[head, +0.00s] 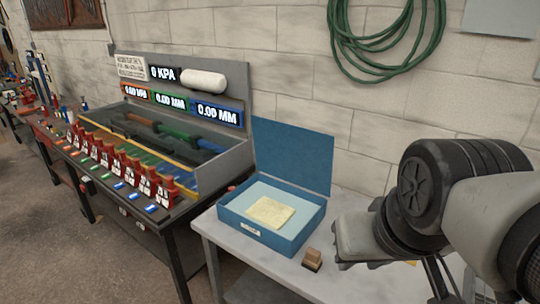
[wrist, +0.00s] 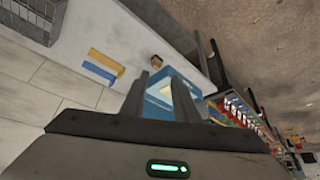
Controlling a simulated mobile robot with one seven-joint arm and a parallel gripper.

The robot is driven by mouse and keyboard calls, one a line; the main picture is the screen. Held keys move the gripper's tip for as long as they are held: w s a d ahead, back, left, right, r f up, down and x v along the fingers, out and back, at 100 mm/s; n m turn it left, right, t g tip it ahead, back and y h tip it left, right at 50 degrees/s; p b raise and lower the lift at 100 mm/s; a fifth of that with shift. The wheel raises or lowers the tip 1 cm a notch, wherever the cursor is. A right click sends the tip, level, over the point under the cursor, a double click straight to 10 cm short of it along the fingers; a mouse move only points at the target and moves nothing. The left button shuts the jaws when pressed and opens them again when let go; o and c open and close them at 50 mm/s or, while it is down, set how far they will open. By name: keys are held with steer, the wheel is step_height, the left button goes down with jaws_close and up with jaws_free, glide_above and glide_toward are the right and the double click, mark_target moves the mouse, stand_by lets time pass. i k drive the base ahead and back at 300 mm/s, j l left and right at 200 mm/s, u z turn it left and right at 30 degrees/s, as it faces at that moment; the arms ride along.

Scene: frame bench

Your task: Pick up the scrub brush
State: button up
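The scrub brush appears to be the small brown block with a darker base (head: 312,260). It stands on the white table, just in front of the blue box's right corner. In the wrist view it is a small brown shape (wrist: 157,62), beyond my fingertips. My gripper (wrist: 160,76) has its two dark fingers apart, with nothing held between them; the blue box shows through the gap. In the head view my arm reaches in from the right, over the table to the right of the brush, and the fingers are not clear.
An open blue box (head: 272,243) with a yellowish cloth (head: 270,211) stands on the white table (head: 225,246), its lid raised against the wall. A yellow and blue item (wrist: 105,64) and a wire basket (wrist: 35,18) show in the wrist view. A gauge bench (head: 225,165) stands left.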

mark_target(312, 261)
steer(key=i+j+z, duration=0.1)
steer(key=j+z, duration=0.25)
steer(key=i+j+z, duration=0.1)
steer(key=z, duration=0.3)
steer(key=j+z, duration=0.35)
